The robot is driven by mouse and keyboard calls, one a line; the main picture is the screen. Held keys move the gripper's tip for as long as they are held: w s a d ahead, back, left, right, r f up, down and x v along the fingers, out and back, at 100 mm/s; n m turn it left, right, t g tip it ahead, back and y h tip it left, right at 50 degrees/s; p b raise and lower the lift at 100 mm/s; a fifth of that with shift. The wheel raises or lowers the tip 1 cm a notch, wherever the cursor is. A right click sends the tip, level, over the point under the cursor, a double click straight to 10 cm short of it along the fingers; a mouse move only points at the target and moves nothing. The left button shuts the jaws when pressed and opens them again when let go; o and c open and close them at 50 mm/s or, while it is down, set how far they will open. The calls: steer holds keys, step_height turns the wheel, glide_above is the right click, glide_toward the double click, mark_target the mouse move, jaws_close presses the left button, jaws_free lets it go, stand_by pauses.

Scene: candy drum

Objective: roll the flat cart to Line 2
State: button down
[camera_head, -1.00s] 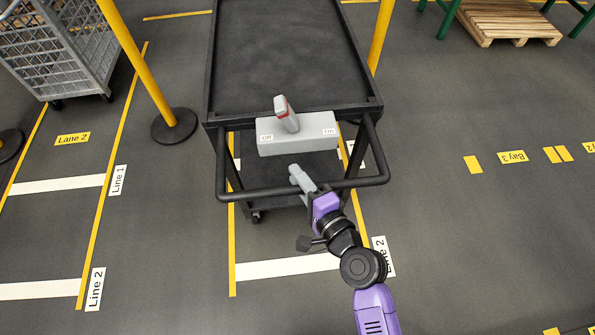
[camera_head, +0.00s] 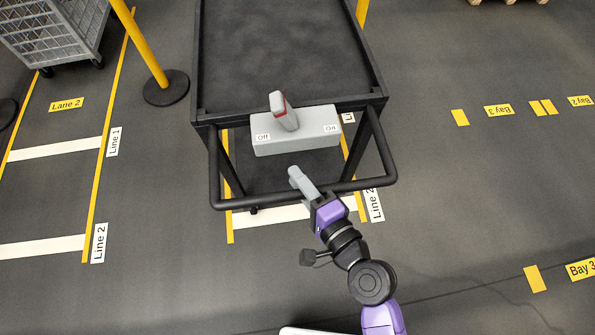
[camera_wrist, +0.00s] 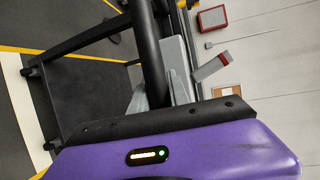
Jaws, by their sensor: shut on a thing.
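The flat cart (camera_head: 285,60) is black, with a deep-rimmed top deck and a lower shelf, and stands in the middle lane. My gripper (camera_head: 304,187) is shut on the cart's handle bar (camera_head: 240,203); the bar also runs between the fingers (camera_wrist: 158,95) in the wrist view. A grey box with a lever (camera_head: 296,140), marked Off and On, sits at the deck's near end; the lever leans toward Off. The white Line 2 stripe (camera_head: 270,217) shows below the handle, with its label (camera_head: 376,204) at the lane's right edge. The cart's wheels are mostly hidden.
Left is Lane 2 with a Line 1 label (camera_head: 113,141), another Line 2 label (camera_head: 99,243) and a grey mesh cart (camera_head: 60,30). A yellow post on a black base (camera_head: 166,88) stands between the lanes.

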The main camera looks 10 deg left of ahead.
steer(key=shift+s+d+f, duration=0.1)
steer(key=shift+s, duration=0.15)
steer(key=c, duration=1.3)
jaws_free()
steer(key=shift+o, duration=0.2)
steer(key=b+v, duration=0.1)
steer(key=v, duration=0.6)
steer(key=shift+s+d, duration=0.25)
